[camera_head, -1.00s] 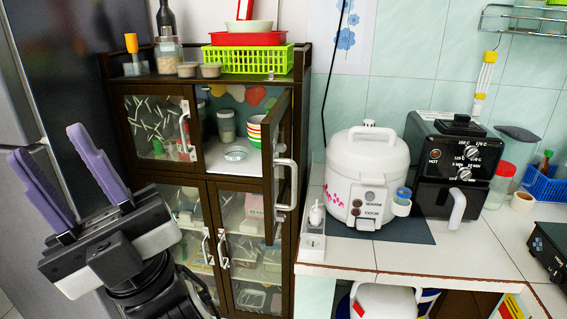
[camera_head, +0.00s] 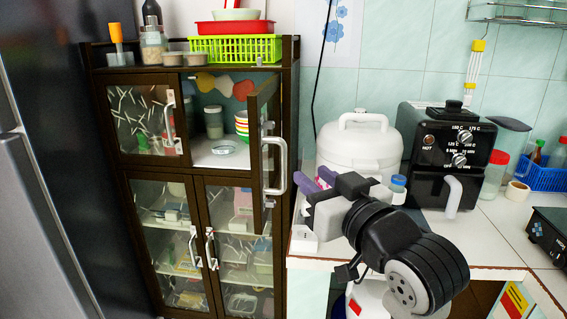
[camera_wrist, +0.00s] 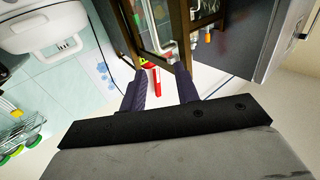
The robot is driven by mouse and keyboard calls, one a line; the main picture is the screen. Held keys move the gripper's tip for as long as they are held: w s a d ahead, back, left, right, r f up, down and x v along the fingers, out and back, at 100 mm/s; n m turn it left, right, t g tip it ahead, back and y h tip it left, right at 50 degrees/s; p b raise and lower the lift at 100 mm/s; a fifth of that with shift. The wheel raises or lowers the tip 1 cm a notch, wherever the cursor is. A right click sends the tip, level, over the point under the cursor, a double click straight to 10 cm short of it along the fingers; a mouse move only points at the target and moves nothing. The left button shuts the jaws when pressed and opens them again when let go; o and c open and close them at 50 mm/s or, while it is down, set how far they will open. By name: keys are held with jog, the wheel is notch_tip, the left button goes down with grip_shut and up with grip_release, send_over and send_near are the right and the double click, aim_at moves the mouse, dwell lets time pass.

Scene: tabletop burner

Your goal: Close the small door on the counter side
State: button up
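The small upper door on the counter side (camera_head: 266,110) is brown-framed and stands swung open from the dark cabinet (camera_head: 190,174). Its white handle (camera_head: 274,165) faces the counter. My gripper (camera_head: 314,182) is over the counter's left end, just right of the door handle in the head view, with its purple fingers toward the cabinet. In the wrist view my gripper (camera_wrist: 160,70) has its two fingers apart with nothing clamped between them. The door frame and white handle (camera_wrist: 151,28) show beyond the fingertips; I cannot tell whether they touch.
A white rice cooker (camera_head: 350,150) and a black air fryer (camera_head: 448,150) stand on the tiled counter (camera_head: 490,235), close to my arm. A bowl stack (camera_head: 242,124) and a glass dish (camera_head: 224,148) sit inside the open compartment. A green basket (camera_head: 240,50) is on the cabinet top.

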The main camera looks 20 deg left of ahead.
aim_at(285, 155)
jog(key=p+x, duration=0.3)
jog(key=x, duration=0.1)
jog(key=p+x, duration=0.4)
jog(key=x, duration=0.1)
jog(key=f+p+x, duration=0.1)
jog(key=p+x, duration=0.2)
jog(key=x, duration=0.1)
jog(key=shift+w, duration=0.25)
grip_shut()
